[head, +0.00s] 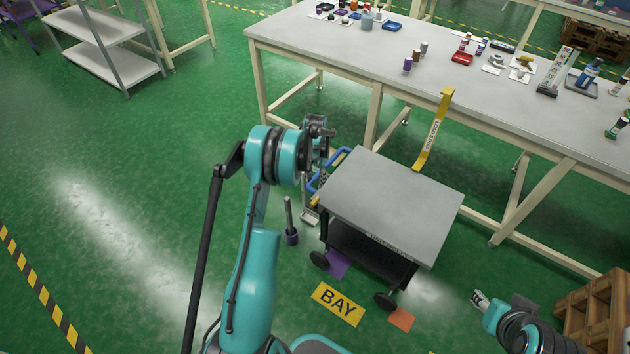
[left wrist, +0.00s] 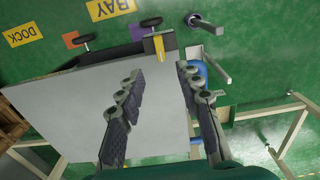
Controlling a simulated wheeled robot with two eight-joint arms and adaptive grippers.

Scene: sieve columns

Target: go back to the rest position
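My left gripper (head: 320,140) is raised beside the back left corner of a grey-topped cart (head: 395,200). In the left wrist view its two fingers (left wrist: 162,78) are spread apart with nothing between them, over the edge of the cart top (left wrist: 70,115). My right gripper (head: 482,301) is low at the bottom right, over the floor. It is small and partly cut off by its own arm, so its finger state is unclear.
A long table (head: 345,38) with bottles and trays stands behind the cart. A yellow strip (head: 433,130) hangs at its front edge. A post with a purple base (head: 291,236) stands left of the cart. A pallet stack (head: 598,310) is at right.

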